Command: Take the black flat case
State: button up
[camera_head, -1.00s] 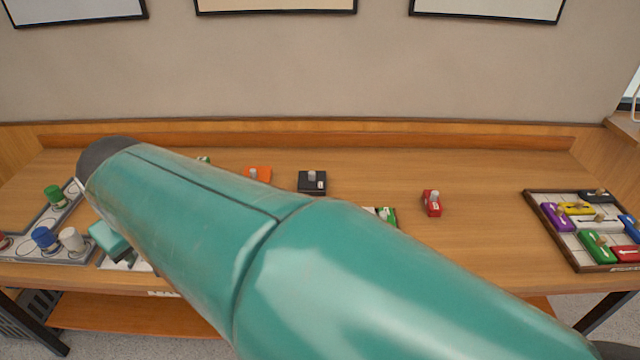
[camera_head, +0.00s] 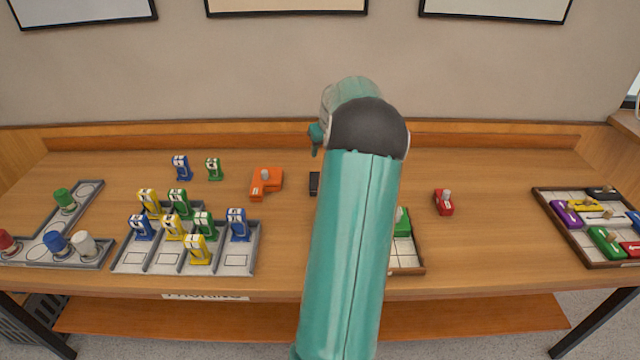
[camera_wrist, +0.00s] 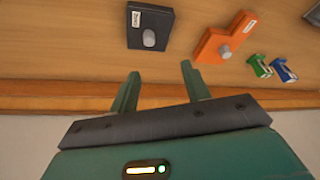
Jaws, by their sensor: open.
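The black flat case (camera_wrist: 150,20) lies on the wooden table, with a grey knob and a white label on top. In the head view only a dark sliver of the case (camera_head: 314,184) shows left of my arm, which hides the rest. My gripper (camera_wrist: 160,68) is open and empty. In the wrist view its two fingers point toward the case, which lies just beyond the fingertips and apart from them.
An orange L-shaped piece (camera_wrist: 224,38) lies beside the case, with small green and blue pump-like pieces beyond. A grey tray (camera_head: 185,262) of similar pieces stands left. A red piece (camera_head: 444,202) and a framed tray (camera_head: 590,257) of coloured pieces are right.

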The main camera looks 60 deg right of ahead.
jog(key=d+f, duration=0.1)
jog(key=f, duration=0.1)
jog(key=d+f, duration=0.1)
jog(key=f, duration=0.2)
jog(key=w+d+f, duration=0.1)
jog(key=f, duration=0.2)
jog(key=shift+d+f, duration=0.2)
jog(key=shift+d, duration=0.1)
jog(key=x, duration=0.5)
jog(key=shift+d+f, duration=0.15)
jog(key=shift+f, duration=0.25)
grip_shut()
